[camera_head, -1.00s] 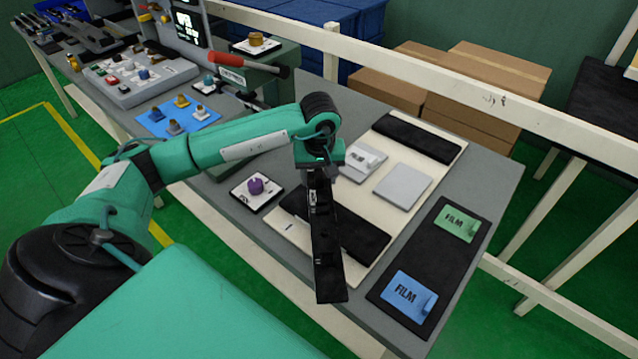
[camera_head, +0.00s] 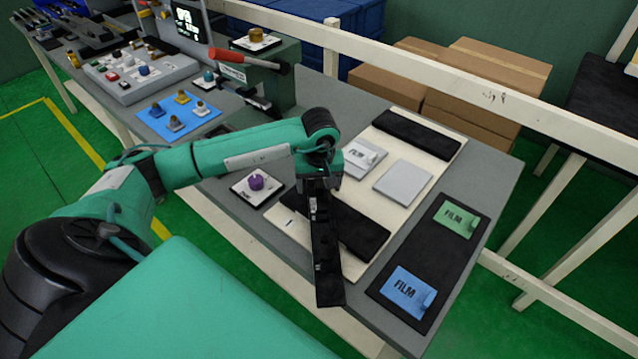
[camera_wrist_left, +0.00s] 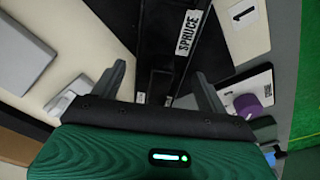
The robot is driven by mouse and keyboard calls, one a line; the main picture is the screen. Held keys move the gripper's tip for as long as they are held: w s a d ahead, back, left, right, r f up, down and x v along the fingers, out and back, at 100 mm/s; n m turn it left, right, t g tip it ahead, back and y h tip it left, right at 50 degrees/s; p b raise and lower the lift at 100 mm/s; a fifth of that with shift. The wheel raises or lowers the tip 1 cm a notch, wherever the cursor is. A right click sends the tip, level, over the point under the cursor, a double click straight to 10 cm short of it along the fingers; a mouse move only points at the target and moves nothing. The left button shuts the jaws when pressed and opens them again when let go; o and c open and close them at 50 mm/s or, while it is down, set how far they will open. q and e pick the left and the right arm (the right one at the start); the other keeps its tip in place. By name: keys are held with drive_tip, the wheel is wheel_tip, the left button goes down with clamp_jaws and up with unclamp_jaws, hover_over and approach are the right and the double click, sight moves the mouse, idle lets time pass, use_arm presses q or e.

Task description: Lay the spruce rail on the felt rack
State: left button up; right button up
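The spruce rail (camera_head: 326,262) is a long black bar. In the left wrist view its white SPRUCE label (camera_wrist_left: 188,32) shows, and the dark bar (camera_wrist_left: 160,60) runs between the fingers. My left gripper (camera_head: 319,182) appears shut on the rail near its far end, though finger contact is hard to see. The rail points toward the bench's front edge and crosses in front of a black pad (camera_head: 362,229) on a cream board (camera_head: 398,222). The felt rack is not labelled; this padded board or the black-topped stand (camera_head: 605,95) at upper right could be it. My right gripper is out of view.
Grey blocks (camera_head: 403,182) lie mid-board and another black pad (camera_head: 418,136) at its far end. A black mat (camera_head: 437,248) with green and blue FILM pieces lies right. A purple knob (camera_head: 257,182) sits left. A white rail (camera_head: 450,82) runs behind the bench.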

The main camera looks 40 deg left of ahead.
sight(320, 186)
use_arm(q)
drive_tip(key=shift+r+p, duration=0.25)
drive_tip(key=shift+p, duration=0.05)
drive_tip(key=shift+r+b, duration=0.35)
drive_tip(key=shift+b, duration=0.05)
wheel_tip(320, 186, up, 11)
drive_tip(key=s+b, duration=0.1)
drive_tip(key=b, duration=0.1)
drive_tip(key=shift+d+b, duration=0.4)
drive_tip(key=shift+d, duration=0.05)
